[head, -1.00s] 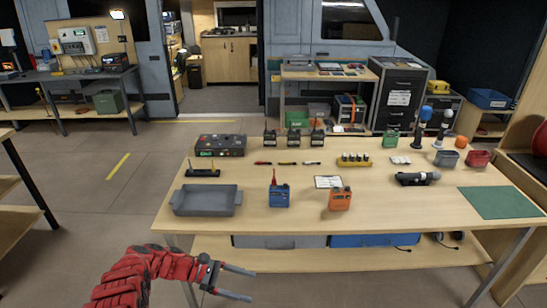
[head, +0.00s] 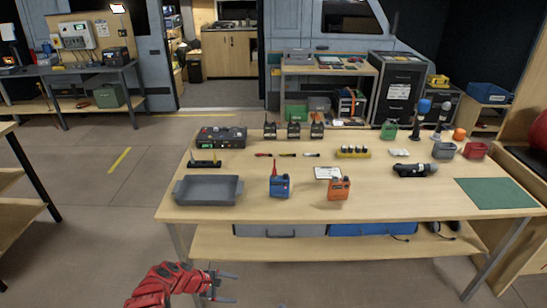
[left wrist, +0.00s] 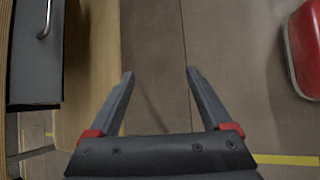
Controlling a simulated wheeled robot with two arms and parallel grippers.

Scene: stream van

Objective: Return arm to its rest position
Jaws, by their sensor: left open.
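My left gripper (head: 228,287) is low in front of the table, below the table top's front edge in the head view. It is open and empty. In the left wrist view its two dark fingers (left wrist: 157,85) are spread apart with only floor between them. My red left arm (head: 165,285) comes in from the bottom left. My right gripper is not in view.
The table (head: 350,205) holds a grey tray (head: 207,189), a blue radio (head: 279,186), an orange radio (head: 339,188) and a green mat (head: 495,193). A lower shelf (head: 215,243) carries drawers. Open floor (head: 80,220) lies to the left.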

